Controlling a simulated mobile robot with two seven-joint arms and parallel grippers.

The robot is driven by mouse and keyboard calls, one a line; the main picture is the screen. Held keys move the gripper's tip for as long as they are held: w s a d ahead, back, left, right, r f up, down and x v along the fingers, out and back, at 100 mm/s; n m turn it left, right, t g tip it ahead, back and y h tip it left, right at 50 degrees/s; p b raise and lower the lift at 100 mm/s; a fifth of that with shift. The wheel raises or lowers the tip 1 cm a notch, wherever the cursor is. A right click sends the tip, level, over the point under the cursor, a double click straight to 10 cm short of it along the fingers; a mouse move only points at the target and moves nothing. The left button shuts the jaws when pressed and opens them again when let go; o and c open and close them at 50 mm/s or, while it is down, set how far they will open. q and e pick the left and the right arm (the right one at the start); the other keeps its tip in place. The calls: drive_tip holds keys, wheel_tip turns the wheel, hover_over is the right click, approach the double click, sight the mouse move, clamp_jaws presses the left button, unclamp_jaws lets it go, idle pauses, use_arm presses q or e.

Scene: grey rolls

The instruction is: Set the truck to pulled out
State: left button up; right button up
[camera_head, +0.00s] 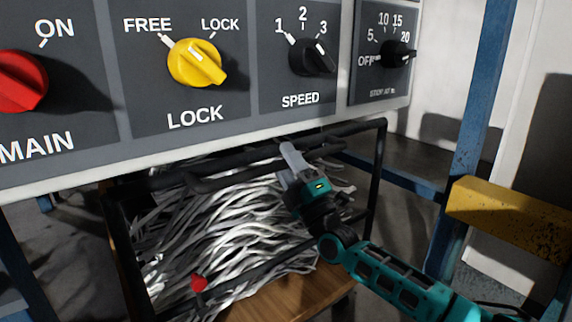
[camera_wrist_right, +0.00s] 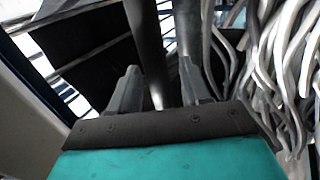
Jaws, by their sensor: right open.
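The truck (camera_head: 379,170) is a cart with a black tube frame and a wooden deck, heaped with grey-white strips (camera_head: 235,225). It stands under the control panel in the head view. My right gripper (camera_head: 290,155) is over the strips, by the truck's upper black bars. In the right wrist view the two grey fingers of my right gripper (camera_wrist_right: 158,72) are apart, with a dark bar of the truck (camera_wrist_right: 145,40) running between them. I cannot tell whether they touch it. My left gripper is not in view.
The control panel (camera_head: 250,125) overhangs the truck, with red, yellow and black knobs. A blue post (camera_head: 478,100) and a yellow block (camera_head: 510,215) stand at the right. A small red part (camera_head: 199,283) shows at the truck's front lower bar.

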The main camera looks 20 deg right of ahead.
clamp_jaws()
idle(0.5)
